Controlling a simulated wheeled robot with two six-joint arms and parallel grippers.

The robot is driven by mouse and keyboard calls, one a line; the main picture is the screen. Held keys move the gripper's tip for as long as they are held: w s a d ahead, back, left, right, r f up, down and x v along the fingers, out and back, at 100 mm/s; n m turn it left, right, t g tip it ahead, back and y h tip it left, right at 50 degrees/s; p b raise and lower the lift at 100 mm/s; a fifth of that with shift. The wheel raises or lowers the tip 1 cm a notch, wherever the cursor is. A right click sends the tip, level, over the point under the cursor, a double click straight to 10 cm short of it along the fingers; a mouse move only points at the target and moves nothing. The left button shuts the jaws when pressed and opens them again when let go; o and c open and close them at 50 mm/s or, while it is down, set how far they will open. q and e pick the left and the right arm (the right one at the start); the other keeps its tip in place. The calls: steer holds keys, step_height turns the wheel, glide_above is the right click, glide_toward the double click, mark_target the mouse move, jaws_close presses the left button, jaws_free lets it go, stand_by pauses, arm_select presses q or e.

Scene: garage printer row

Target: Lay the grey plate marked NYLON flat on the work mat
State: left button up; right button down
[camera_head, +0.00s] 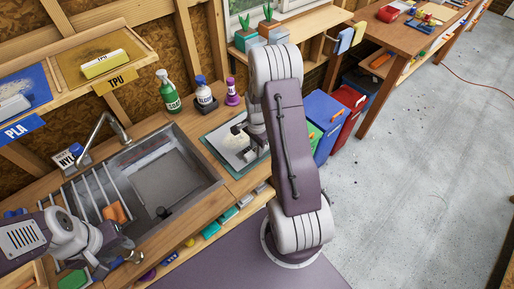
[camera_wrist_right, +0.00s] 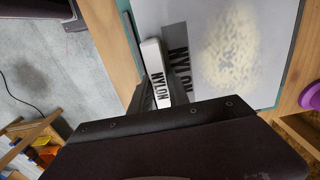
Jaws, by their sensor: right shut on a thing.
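The grey plate (camera_head: 229,150) has a pale speckled patch and lies over the teal-edged work mat (camera_head: 236,176), right of the sink. In the right wrist view the plate (camera_wrist_right: 270,85) shows a dark NYLON label, and the mat's rim (camera_wrist_right: 294,50) shows along its edge. My right gripper (camera_head: 242,129) is shut on the plate's white grip block marked NYLON (camera_wrist_right: 156,72). The plate looks level; whether it touches the mat I cannot tell. My left gripper (camera_head: 131,256) is over the counter's front edge, below the sink; its jaws are too small to read.
The sink (camera_head: 165,180) has a rack with an orange sponge (camera_head: 117,213). Blue (camera_head: 322,112) and red bins stand to the right.

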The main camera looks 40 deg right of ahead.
steer(key=c, duration=1.2)
jaws_free()
steer(key=shift+o, duration=0.2)
step_height(320, 180, up, 9)
steer(key=shift+r+b, duration=0.1)
steer(key=shift+b, duration=0.35)
